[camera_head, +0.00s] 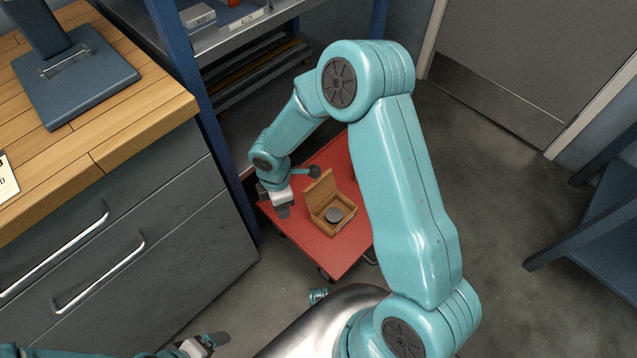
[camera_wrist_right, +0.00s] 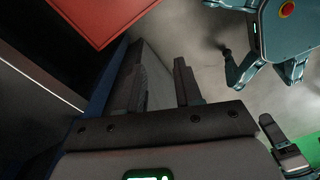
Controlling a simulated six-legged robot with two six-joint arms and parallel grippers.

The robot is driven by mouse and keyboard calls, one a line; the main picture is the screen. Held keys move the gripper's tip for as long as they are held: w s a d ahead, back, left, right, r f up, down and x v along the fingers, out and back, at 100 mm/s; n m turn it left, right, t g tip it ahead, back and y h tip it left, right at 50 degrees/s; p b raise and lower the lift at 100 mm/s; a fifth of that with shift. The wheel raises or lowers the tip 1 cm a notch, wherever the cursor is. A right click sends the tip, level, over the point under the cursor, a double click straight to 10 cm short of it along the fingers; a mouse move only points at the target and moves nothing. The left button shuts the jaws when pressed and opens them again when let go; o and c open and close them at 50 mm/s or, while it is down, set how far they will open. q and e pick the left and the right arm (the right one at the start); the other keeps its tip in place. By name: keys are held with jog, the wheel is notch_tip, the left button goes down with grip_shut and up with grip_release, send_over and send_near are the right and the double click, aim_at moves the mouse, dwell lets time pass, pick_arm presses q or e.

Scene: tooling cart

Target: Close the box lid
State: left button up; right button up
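A small brown box (camera_head: 345,222) stands on the red cart top (camera_head: 341,252). Its lid (camera_head: 320,187) is open and stands up from the edge farther from me. A dark round object (camera_head: 334,215) lies inside the box. My right gripper (camera_head: 283,211) is to the left of the box, apart from it. In the right wrist view the right gripper (camera_wrist_right: 163,82) has its fingers apart with nothing between them; the box is not seen there. My left gripper (camera_head: 213,340) is low at the bottom left, far from the cart; its finger opening is unclear.
A wooden-topped workbench (camera_head: 130,135) with grey drawers stands at the left. A blue-framed shelf (camera_head: 215,120) stands behind the cart. The red cart edge also shows in the right wrist view (camera_wrist_right: 100,18). Grey floor (camera_head: 510,200) is free at the right.

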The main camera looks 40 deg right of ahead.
jog(key=w+d+r+n+h+b, duration=0.2)
jog(key=w+d+n+h+b, duration=0.4)
jog(key=d, duration=0.5)
jog(key=shift+m+t+y, duration=0.4)
jog(key=shift+m+y, duration=0.2)
jog(key=shift+m, duration=0.1)
jog(key=b+x, duration=0.2)
jog(key=x, duration=0.3)
jog(key=b+x, duration=0.1)
jog(key=x, duration=0.3)
jog(key=b+x, duration=0.2)
jog(key=x, duration=0.3)
jog(key=shift+w+f+b, duration=0.25)
jog(key=shift+f+b, duration=0.05)
jog(key=shift+b, duration=0.05)
jog(key=shift+d+f, duration=0.3)
jog(key=shift+f, duration=0.3)
